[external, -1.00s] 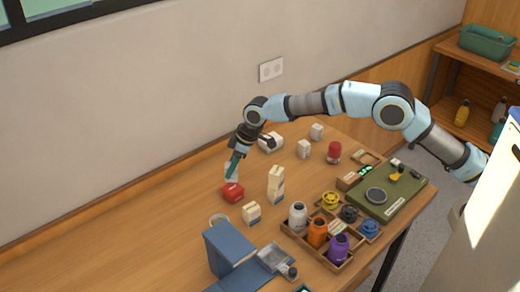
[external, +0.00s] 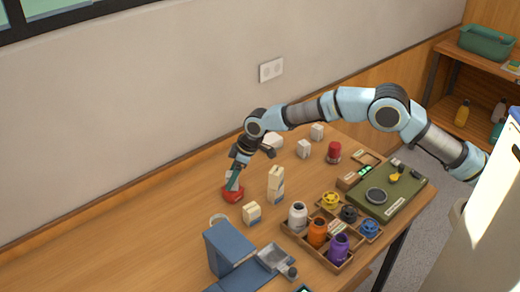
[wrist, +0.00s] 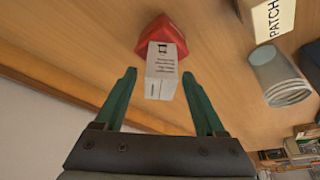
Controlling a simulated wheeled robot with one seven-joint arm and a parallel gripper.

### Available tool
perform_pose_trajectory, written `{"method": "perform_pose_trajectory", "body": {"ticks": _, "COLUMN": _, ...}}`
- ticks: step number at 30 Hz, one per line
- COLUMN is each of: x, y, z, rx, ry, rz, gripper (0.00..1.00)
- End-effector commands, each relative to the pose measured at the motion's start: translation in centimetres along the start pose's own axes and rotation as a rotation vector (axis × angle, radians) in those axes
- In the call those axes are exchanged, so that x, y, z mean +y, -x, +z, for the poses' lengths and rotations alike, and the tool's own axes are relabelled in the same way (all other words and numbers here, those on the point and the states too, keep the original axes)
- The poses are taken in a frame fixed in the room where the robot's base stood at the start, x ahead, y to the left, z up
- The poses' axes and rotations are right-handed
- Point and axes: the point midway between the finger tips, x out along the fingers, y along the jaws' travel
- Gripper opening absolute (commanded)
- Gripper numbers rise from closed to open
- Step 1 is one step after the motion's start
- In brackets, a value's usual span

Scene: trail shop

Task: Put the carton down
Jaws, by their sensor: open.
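In the wrist view a small white carton (wrist: 161,72) with dark print lies between the two green fingers of my gripper (wrist: 161,88). There is a gap on each side, so the fingers are open around it and do not grip it. A red object (wrist: 157,34) shows directly behind the carton; I cannot tell whether they touch or whether the carton rests on it. In the external view my gripper (external: 233,186) is low over the red object (external: 233,194) on the wooden table (external: 150,235). The carton is not distinguishable there, hidden by the fingers.
A tall cream carton (external: 276,180) and a small one (external: 251,213) stand close on the right. A grey cup (wrist: 276,76) and a blue box (external: 229,248) are nearby. A divided tray (external: 293,236) holds several jars. The table's left side is clear.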

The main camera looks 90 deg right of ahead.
Motion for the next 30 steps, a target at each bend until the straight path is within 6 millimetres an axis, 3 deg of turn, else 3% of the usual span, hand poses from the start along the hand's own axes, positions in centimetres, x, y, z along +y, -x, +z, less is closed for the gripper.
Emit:
{"method": "perform_pose_trajectory", "body": {"ticks": 10, "x": 0.0, "y": 1.3, "z": -0.2, "rx": 0.003, "ry": 0.000, "rz": 0.001, "gripper": 0.72}}
{"method": "perform_pose_trajectory", "body": {"ticks": 21, "x": 0.0, "y": 8.7, "z": -0.1, "rx": 0.004, "ry": 0.001, "rz": 0.001, "gripper": 0.72}}
{"method": "perform_pose_trajectory", "body": {"ticks": 30, "x": -0.1, "y": 12.1, "z": 0.0, "rx": 0.000, "ry": 0.000, "rz": -0.001, "gripper": 0.72}}
